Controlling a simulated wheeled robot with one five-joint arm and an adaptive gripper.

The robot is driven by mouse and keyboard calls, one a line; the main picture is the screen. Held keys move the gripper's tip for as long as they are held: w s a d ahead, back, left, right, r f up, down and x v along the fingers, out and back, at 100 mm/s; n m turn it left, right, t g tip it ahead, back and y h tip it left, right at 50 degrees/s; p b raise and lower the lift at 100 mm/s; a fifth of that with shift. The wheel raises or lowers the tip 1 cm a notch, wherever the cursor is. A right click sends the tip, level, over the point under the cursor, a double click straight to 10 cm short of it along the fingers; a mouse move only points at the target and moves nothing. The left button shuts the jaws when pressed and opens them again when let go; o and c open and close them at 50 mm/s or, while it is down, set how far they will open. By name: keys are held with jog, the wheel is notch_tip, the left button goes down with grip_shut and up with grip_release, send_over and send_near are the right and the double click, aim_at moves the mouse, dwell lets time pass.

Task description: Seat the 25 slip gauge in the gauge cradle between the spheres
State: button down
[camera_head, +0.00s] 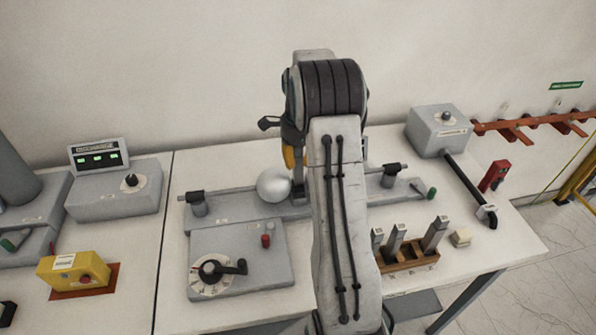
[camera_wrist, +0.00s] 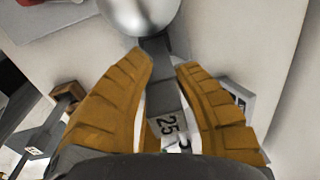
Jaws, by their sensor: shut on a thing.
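My gripper (camera_wrist: 163,64) is shut on the 25 slip gauge (camera_wrist: 168,124), a grey bar with a "25" label between the yellow fingers in the wrist view. The gauge's far end points toward a shiny silver sphere (camera_wrist: 139,14). I cannot tell whether they touch. In the head view, my gripper (camera_head: 289,157) shows only as a yellow bit beside my arm, just above and right of the sphere (camera_head: 274,185). The sphere sits on a grey rail fixture (camera_head: 235,205). My arm hides the gauge, the cradle and any second sphere there.
A panel with a crank (camera_head: 240,267) lies in front of the rail. A grey box with a black rod (camera_head: 438,130) stands at back right.

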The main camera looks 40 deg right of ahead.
aim_at(298, 170)
jog(key=shift+f+b, duration=1.4)
jog(key=shift+f, duration=0.5)
jog(key=shift+f, duration=0.15)
jog(key=c, duration=1.4)
grip_release()
jog(key=shift+o, duration=0.2)
